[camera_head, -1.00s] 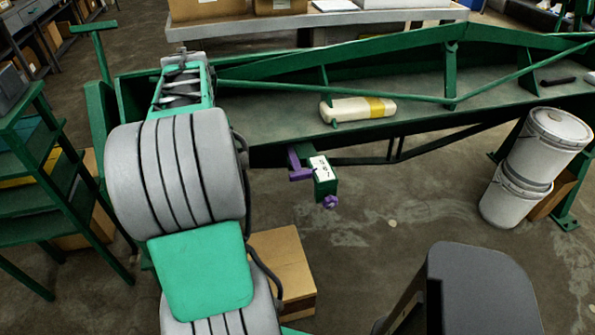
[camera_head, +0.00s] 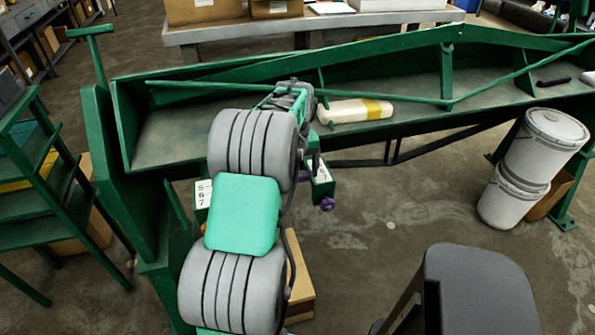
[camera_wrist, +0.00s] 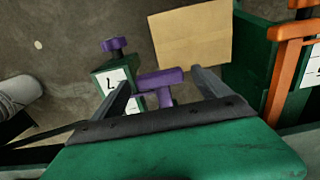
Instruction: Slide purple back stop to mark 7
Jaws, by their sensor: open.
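The purple back stop (camera_wrist: 160,80) shows in the wrist view as a T-shaped piece on a green rail with a white number scale (camera_wrist: 112,78). A purple knob (camera_wrist: 113,44) is at the rail's end; it also shows in the head view (camera_head: 327,204). My gripper (camera_wrist: 161,76) is open. Its two dark fingers reach toward the purple crossbar, which appears between their tips. I cannot tell whether they touch it. In the head view my arm hides the stop and gripper. Part of the scale (camera_head: 320,171) shows there, with a 7 visible.
An orange stop (camera_wrist: 290,50) stands on another green scaled rail at right in the wrist view. A second scale (camera_head: 203,193) reads 5, 6, 7. A cream bottle (camera_head: 352,111) lies on the green machine bed. White buckets (camera_head: 545,140) stand right. A cardboard box (camera_wrist: 190,42) is below.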

